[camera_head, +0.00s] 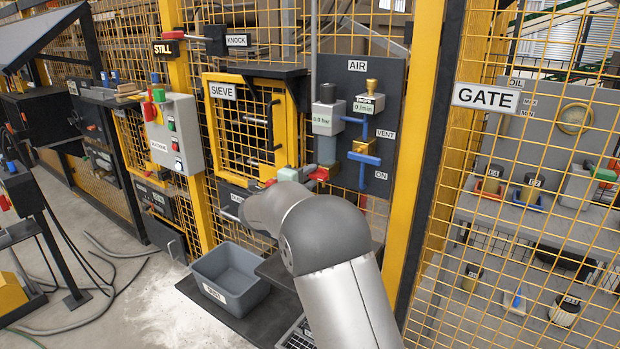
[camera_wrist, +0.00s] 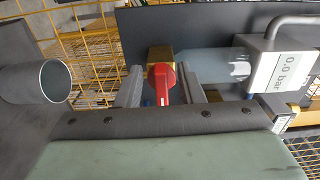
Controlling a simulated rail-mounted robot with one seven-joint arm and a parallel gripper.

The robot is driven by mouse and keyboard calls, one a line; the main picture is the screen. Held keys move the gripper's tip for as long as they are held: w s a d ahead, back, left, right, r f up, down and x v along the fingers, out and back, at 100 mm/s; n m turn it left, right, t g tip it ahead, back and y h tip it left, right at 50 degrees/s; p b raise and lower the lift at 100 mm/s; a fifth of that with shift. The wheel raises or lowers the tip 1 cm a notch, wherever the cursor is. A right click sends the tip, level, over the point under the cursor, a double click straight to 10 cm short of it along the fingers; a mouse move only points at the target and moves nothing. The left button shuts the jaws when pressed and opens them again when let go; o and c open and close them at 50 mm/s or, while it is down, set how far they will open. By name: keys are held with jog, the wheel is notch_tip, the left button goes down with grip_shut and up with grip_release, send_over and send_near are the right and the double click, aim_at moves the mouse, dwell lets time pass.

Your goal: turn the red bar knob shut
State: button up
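The red bar knob (camera_wrist: 163,78) sits on a brass valve body (camera_wrist: 159,54) in the wrist view. Its bar points down in that picture, toward my palm. My gripper (camera_wrist: 160,72) is open, with one grey finger on each side of the knob. A gap shows between the bar and each finger. In the head view a red part of the knob (camera_head: 320,173) shows low on the dark AIR panel (camera_head: 388,85), just past my wrist. My arm hides most of my gripper there.
A gauge box (camera_wrist: 286,66) reading 0.0 bar is right of the knob in the wrist view. A grey tube end (camera_wrist: 54,80) is at left. In the head view, blue handles (camera_head: 363,160) are right of the knob, and the yellow SIEVE door (camera_head: 293,120) is left.

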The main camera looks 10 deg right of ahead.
jog(key=b+v, duration=0.1)
jog(key=v, duration=1.6)
jog(key=shift+d+r, duration=0.1)
jog(key=shift+r, duration=0.05)
notch_tip(320, 180, up, 5)
jog(key=w+n+t+y+p, duration=0.1)
jog(key=n+t+y+p, duration=0.2)
jog(key=n+y, duration=0.55)
jog(key=s+d+f+n+g+y+p, duration=0.1)
jog(key=s+d+f+n+g+p, duration=0.1)
jog(key=s, duration=1)
jog(key=s+d+f+n+g+y+p, duration=0.2)
jog(key=s+d+f+n+g, duration=0.3)
jog(key=s, duration=0.8)
jog(key=s+d+f+n+g+y+p, duration=0.1)
jog(key=s+d+f+n+g+p, duration=0.2)
jog(key=s+d+n+g, duration=0.2)
jog(key=s+n+g, duration=0.3)
jog(key=s+n, duration=0.3)
jog(key=s, duration=0.1)
jog(key=shift+s+f+g, duration=0.2)
jog(key=shift+s+g, duration=0.1)
jog(key=shift+s, duration=0.05)
jog(key=shift+n, duration=0.25)
